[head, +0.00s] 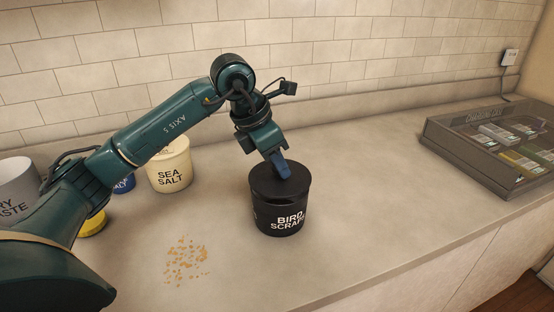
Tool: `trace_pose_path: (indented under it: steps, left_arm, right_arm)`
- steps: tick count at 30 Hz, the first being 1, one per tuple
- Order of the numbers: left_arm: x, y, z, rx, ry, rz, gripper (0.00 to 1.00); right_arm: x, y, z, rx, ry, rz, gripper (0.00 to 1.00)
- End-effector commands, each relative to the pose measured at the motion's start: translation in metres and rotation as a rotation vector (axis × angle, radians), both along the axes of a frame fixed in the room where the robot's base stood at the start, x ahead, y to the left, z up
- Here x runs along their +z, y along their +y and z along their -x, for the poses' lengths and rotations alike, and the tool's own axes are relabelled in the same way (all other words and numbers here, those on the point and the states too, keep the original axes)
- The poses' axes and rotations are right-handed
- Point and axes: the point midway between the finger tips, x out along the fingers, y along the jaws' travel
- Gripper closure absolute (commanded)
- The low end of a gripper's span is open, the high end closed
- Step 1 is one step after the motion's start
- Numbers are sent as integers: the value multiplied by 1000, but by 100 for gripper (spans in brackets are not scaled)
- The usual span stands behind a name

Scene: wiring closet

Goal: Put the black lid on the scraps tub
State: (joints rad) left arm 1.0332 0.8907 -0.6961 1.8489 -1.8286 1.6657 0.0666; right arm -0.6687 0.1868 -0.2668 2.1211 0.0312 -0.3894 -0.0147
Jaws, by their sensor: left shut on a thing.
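A black tub (281,220) labelled "BIRD SCRAPS" stands upright on the counter near the middle of the head view. The black lid (262,182) is at the tub's mouth and covers it from this angle. I cannot tell whether the lid is fully seated or sits slightly above the rim. My left gripper (284,172) comes down from above and is shut on the lid's top, with its blue fingers near the middle. The lid's grip is partly hidden by the fingers. My right gripper is not in view.
Orange crumbs (186,260) lie on the counter at front left. A cream "SEA SALT" tub (169,166), a blue tub (124,184), a yellow tub (93,224) and a grey tub (14,184) stand at left. A grey case (459,145) is at right. The counter between is clear.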

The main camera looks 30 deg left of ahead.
Motion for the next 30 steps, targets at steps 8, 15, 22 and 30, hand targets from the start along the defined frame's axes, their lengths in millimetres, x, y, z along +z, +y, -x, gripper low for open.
trace_pose_path:
  steps: [8, 15, 22, 30]
  left_arm:
    - [-5, 0, 0, 0, 0, 0, 100]
    - [-9, 0, 0, 0, 0, 0, 100]
    - [-12, 0, 0, 0, 0, 0, 100]
    - [-16, 0, 0, 0, 1, -1, 100]
  right_arm:
    - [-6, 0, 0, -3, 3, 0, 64]
    - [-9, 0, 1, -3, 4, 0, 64]
    - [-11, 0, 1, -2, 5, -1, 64]
    - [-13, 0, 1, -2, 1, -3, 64]
